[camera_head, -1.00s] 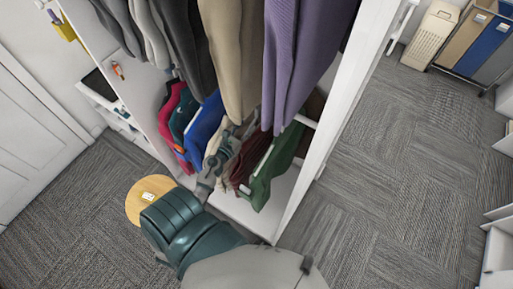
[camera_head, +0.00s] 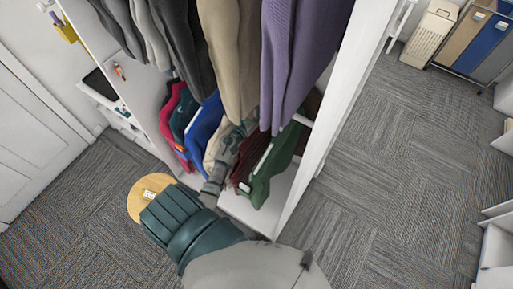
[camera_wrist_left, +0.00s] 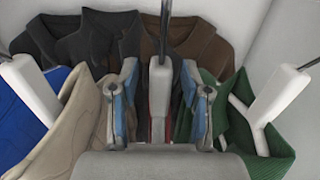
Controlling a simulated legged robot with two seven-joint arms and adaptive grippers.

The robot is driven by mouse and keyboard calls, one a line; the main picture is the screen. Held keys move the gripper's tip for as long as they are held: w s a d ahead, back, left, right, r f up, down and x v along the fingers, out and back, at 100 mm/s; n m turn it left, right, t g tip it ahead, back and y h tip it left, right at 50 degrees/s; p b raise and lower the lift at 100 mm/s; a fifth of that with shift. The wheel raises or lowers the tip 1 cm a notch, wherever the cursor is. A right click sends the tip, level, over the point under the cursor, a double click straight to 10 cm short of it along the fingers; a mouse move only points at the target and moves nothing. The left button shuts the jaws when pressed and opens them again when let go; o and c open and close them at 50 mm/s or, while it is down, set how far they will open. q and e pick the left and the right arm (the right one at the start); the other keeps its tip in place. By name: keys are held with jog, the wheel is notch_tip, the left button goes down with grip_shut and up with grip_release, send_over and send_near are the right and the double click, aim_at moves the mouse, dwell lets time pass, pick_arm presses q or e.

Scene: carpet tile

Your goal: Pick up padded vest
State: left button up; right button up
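Several garments hang on the low rail; I cannot tell for sure which is the padded vest. A dark red garment (camera_head: 248,158) hangs between a beige one (camera_head: 215,149) and a green one (camera_head: 272,168). My left gripper (camera_head: 240,131) reaches in among them. In the left wrist view my left gripper (camera_wrist_left: 160,103) is open, its blue-lined fingers on either side of the dark red garment's white hanger (camera_wrist_left: 159,85). The beige garment (camera_wrist_left: 72,128) is left of the fingers, the green one (camera_wrist_left: 255,128) right. Most of the dark red cloth is hidden there. My right gripper is not in view.
Long beige (camera_head: 232,55) and purple (camera_head: 297,55) garments hang above the low row. A blue garment (camera_head: 203,126) hangs left of the beige one. A white side panel (camera_head: 322,125) stands at the right. A round wooden stool (camera_head: 140,193) stands near my arm.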

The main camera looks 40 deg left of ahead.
pick_arm(q)
grip_shut()
jog(key=shift+a, duration=0.1)
